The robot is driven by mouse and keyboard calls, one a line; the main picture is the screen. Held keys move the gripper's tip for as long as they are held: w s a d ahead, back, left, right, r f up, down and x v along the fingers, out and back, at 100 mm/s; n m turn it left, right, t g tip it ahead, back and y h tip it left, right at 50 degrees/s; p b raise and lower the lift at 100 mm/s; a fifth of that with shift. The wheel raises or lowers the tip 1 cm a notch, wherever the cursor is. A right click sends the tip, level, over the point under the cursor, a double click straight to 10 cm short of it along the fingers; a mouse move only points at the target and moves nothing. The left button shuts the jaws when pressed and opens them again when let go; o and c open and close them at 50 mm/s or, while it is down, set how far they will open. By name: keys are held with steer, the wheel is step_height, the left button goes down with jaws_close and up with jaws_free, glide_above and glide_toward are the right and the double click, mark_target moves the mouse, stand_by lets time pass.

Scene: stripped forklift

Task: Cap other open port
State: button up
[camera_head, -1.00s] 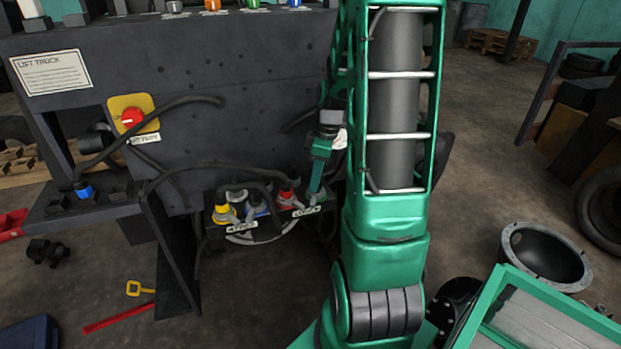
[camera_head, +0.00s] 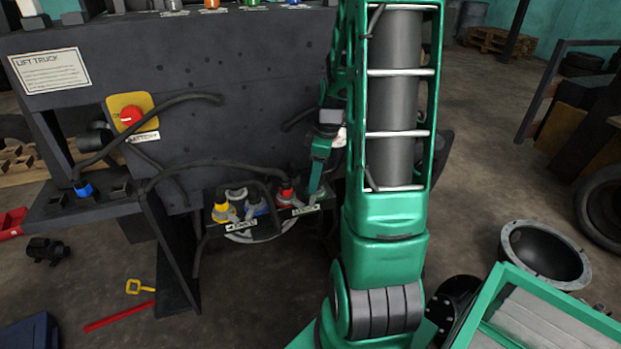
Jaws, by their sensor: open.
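A low bracket on the dark truck body carries a row of ports. A yellow-collared fitting (camera_head: 221,211), a blue one (camera_head: 256,208) and a red one with a hose (camera_head: 287,195) show there. My gripper (camera_head: 314,192) points down at the right end of this row, beside the red fitting. It looks empty, but its tips are small and the port below them is hidden. Several coloured caps, among them an orange one (camera_head: 212,4) and a green one (camera_head: 251,2), stand on the truck's top edge.
A red battery knob (camera_head: 131,116) sits on a yellow plate, with hoses looping nearby. A blue plug (camera_head: 84,189) is on the left shelf. A red bar (camera_head: 119,316) and a black fitting (camera_head: 47,250) lie on the floor. A round metal housing (camera_head: 546,251) stands at right.

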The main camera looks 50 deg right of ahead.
step_height(320, 180, up, 10)
steer(key=s, duration=0.1)
steer(key=shift+d+r, duration=0.25)
steer(key=shift+d, duration=0.2)
steer(key=shift+s, duration=0.1)
steer(key=s+a+m+g, duration=0.1)
steer(key=s+a+m, duration=1.2)
steer(key=s, duration=0.5)
steer(key=shift+a+r+h, duration=0.15)
steer(key=shift+a+h, duration=0.25)
steer(key=shift+a, duration=0.1)
steer(key=shift+s, duration=0.1)
